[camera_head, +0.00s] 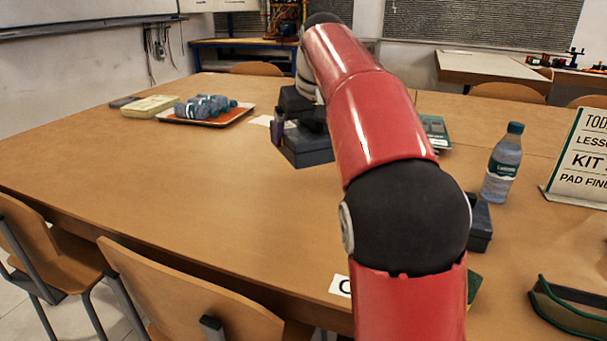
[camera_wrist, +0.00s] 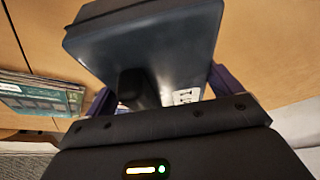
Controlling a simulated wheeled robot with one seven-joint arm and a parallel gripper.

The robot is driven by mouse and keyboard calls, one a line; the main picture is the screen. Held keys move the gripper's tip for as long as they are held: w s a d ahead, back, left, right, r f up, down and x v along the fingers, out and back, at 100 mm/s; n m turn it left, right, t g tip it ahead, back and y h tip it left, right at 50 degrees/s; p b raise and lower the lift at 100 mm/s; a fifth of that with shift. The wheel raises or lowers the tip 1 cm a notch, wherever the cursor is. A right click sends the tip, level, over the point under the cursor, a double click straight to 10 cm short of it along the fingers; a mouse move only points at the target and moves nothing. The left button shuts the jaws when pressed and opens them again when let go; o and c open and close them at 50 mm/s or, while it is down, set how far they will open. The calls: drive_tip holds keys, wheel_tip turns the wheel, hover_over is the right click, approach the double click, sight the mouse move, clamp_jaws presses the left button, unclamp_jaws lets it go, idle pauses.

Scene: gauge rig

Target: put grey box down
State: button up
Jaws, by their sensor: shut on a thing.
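The grey box (camera_head: 306,147) is dark blue-grey and sits below my gripper (camera_head: 291,128) at the far middle of the table in the head view. In the wrist view the grey box (camera_wrist: 150,40) fills the upper middle, between the purple fingers of my gripper (camera_wrist: 160,90). My gripper is shut on it. Whether the underside of the box touches the table cannot be told. My red arm hides part of the table behind and right of the box.
The wooden table (camera_head: 180,170) is clear left of the box. A tray (camera_head: 205,118) with several bottles stands at far left, beside a pale book (camera_head: 150,106). A water bottle (camera_head: 502,163), a sign (camera_head: 583,155) and another dark box (camera_head: 480,225) stand at right. Chairs (camera_head: 185,290) line the near edge.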

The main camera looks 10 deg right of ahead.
sight(313, 135)
wheel_tip(313, 135, down, 10)
drive_tip(key=shift+f+b, duration=0.1)
drive_tip(key=shift+b, duration=0.8)
drive_tip(key=shift+f, duration=0.2)
drive_tip(key=o, duration=1.1)
drive_tip(key=shift+o, duration=0.2)
drive_tip(key=shift+r, duration=0.35)
drive_tip(key=p+v, duration=0.1)
drive_tip(key=v, duration=1)
drive_tip(key=shift+s+d+r, duration=0.1)
drive_tip(key=shift+s+r, duration=0.1)
drive_tip(key=shift+r, duration=0.1)
